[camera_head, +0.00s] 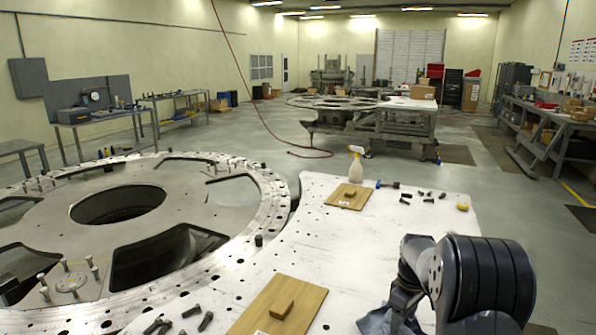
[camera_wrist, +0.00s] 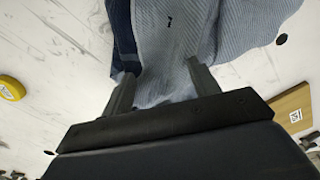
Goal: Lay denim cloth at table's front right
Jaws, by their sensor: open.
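The denim cloth is light blue-grey with a fine ribbed weave and a darker navy strip. In the wrist view the cloth (camera_wrist: 235,35) spreads over the white tabletop (camera_wrist: 275,75), running past the top edge. My gripper (camera_wrist: 162,68) is open, its two fingers apart, with cloth between and beyond the tips. I cannot tell whether the fingers touch it. In the head view a small part of the cloth (camera_head: 374,321) shows at the bottom, beside my arm at the front right of the white table (camera_head: 370,240). My arm hides the rest.
A wooden board with a block (camera_head: 280,306) lies left of the cloth; another board (camera_head: 349,196) lies farther back by a spray bottle (camera_head: 356,165). Bolts (camera_head: 405,196) and a yellow tape measure (camera_head: 463,206) lie near the far right edge. The table's middle is clear.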

